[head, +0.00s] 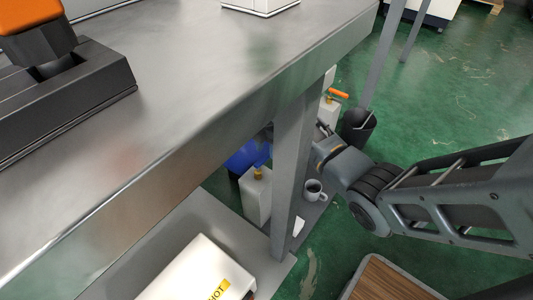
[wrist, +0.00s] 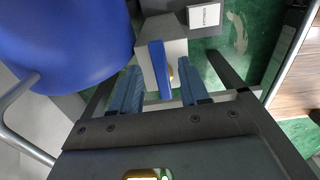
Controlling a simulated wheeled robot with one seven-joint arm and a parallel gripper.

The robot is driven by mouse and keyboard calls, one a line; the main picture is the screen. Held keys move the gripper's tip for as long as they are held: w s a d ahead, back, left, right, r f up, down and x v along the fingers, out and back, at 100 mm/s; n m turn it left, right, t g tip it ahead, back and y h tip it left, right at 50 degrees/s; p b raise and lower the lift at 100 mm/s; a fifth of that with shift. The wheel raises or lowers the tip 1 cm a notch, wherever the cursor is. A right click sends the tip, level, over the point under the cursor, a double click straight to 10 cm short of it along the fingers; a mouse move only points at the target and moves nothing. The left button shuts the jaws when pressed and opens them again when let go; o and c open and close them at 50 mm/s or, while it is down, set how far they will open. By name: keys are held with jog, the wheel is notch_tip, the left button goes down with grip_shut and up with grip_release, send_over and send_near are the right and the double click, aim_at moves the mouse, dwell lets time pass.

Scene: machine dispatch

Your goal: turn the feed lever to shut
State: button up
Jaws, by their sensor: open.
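A blue lever (wrist: 158,69) on a brass fitting sits on a pale grey box (wrist: 176,45) in the wrist view. My gripper (wrist: 160,80) is open, with one finger on each side of the blue lever and visible gaps to both. In the head view the pale box (head: 256,198) with its brass fitting stands under the table, and my fingers are hidden behind the table leg. A second pale box with an orange lever (head: 337,93) stands farther back. I cannot tell from any label which lever is the feed lever.
A blue drum (wrist: 65,40) is close on the left in the wrist view. The table leg (head: 292,165) and metal tabletop (head: 200,70) are beside and above my arm. A mug (head: 314,190) and a black bin (head: 357,128) stand nearby.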

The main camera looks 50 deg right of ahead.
jog(key=shift+f, duration=0.75)
jog(key=shift+c, duration=0.4)
grip_shut()
